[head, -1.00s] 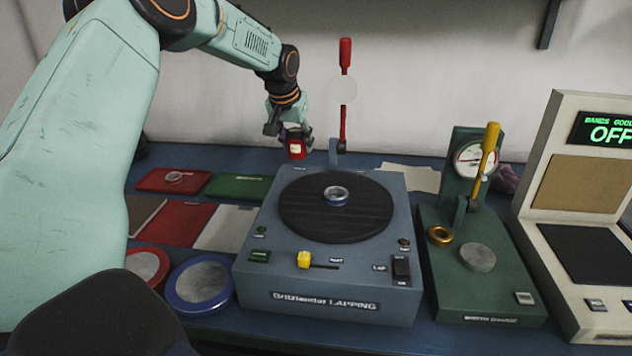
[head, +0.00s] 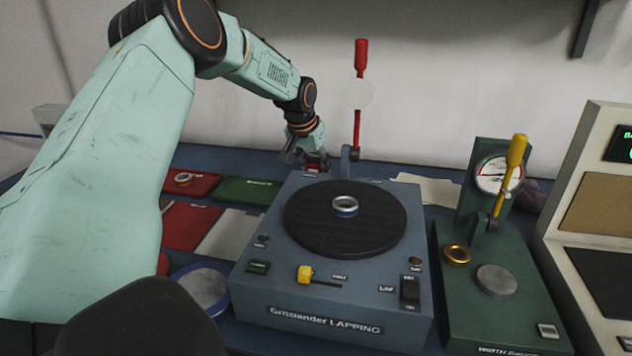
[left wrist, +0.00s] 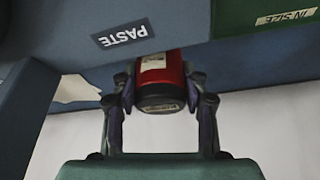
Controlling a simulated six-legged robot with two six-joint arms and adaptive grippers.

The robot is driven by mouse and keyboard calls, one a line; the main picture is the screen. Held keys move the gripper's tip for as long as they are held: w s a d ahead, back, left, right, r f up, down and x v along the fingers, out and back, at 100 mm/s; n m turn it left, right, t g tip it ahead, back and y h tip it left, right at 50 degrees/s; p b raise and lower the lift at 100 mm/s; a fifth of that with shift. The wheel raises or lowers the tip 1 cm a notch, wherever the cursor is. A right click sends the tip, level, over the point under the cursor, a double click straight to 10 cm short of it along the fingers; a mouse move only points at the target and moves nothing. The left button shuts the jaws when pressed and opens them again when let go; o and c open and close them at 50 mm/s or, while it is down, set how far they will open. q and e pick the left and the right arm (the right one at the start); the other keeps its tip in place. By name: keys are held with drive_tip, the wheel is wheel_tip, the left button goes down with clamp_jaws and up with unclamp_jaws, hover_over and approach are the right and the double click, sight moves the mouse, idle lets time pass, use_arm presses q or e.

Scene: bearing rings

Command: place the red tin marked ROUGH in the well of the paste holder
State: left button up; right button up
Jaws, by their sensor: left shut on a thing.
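My left gripper (head: 310,159) is shut on the red tin (head: 315,163) at the back left of the lapping machine. In the left wrist view the tin (left wrist: 162,75) sits between the two fingers of the gripper (left wrist: 162,95), with a dark end towards the camera and a pale label. I cannot read ROUGH on it. A PASTE label (left wrist: 124,33) shows beside the tin on a blue-grey surface. The well of the paste holder is not visible, and I cannot tell whether the tin touches anything. My right gripper is not in view.
The lapping machine (head: 290,285) carries a dark round plate (head: 375,235) with a ring (head: 345,206) on it. A red lever (head: 358,125) stands upright just right of the gripper. A green gauge stand (head: 480,320) is at right, coloured mats (head: 245,190) at left.

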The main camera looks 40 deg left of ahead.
use_arm(q)
drive_tip(key=f, duration=0.2)
drive_tip(key=f+b, duration=0.1)
drive_tip(key=shift+s+f, duration=0.3)
drive_tip(key=shift+w+a+f, duration=0.1)
drive_tip(key=shift+a+f, duration=0.05)
drive_tip(key=shift+a, duration=0.05)
drive_tip(key=shift+w, duration=0.15)
drive_tip(key=shift+d, duration=0.3)
drive_tip(key=o, duration=1.1)
drive_tip(key=shift+a+f, duration=0.15)
drive_tip(key=shift+a, duration=0.05)
drive_tip(key=shift+o, duration=1.3)
drive_tip(key=shift+d, duration=0.15)
